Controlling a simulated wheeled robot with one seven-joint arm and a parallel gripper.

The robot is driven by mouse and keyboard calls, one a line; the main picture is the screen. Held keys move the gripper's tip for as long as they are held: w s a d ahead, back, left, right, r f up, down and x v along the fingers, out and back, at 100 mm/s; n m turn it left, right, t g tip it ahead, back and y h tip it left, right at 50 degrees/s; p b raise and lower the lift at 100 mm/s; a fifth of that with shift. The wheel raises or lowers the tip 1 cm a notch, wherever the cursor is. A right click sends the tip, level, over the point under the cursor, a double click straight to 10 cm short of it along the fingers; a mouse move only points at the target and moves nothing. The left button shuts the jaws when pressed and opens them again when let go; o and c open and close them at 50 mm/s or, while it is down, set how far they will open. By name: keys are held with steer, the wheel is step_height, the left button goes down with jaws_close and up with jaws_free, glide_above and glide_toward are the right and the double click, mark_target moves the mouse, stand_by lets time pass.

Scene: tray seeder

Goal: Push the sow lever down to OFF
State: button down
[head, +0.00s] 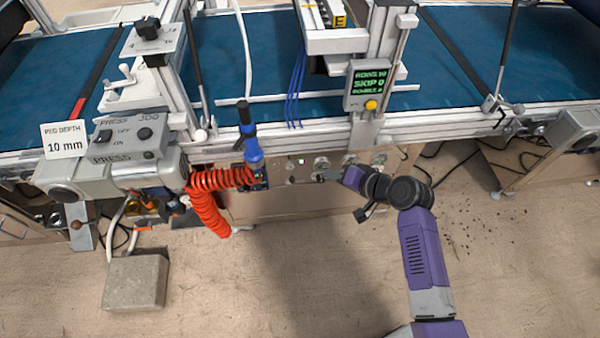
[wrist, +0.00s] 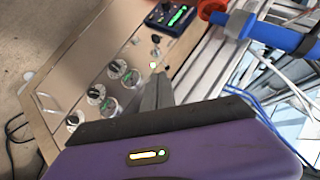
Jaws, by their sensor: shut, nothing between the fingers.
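The control panel (wrist: 122,78) is on the machine's front under the belt, and it also shows in the head view (head: 300,172). A small black-tipped stalk (wrist: 155,41) stands on it above a lit lamp (wrist: 153,65). It may be the sow lever, but I cannot read a label or tell its position. My gripper (wrist: 160,80) is shut and empty, its fingertips just below the lamp in the wrist picture. I cannot tell whether it touches anything. In the head view, my gripper (head: 324,177) is in front of the panel, its tips partly merging with the knobs.
Several round knobs (wrist: 97,94) line the panel. A device with a green screen (wrist: 178,16) sits at its far end. A red coiled hose (head: 209,200) and blue handle (head: 252,147) hang left of my gripper.

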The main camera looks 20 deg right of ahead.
steer(key=s+a+f+b+x, duration=0.1)
steer(key=a+x, duration=0.1)
steer(key=x, duration=1.1)
steer(key=shift+s, duration=0.35)
steer(key=shift+f, duration=0.2)
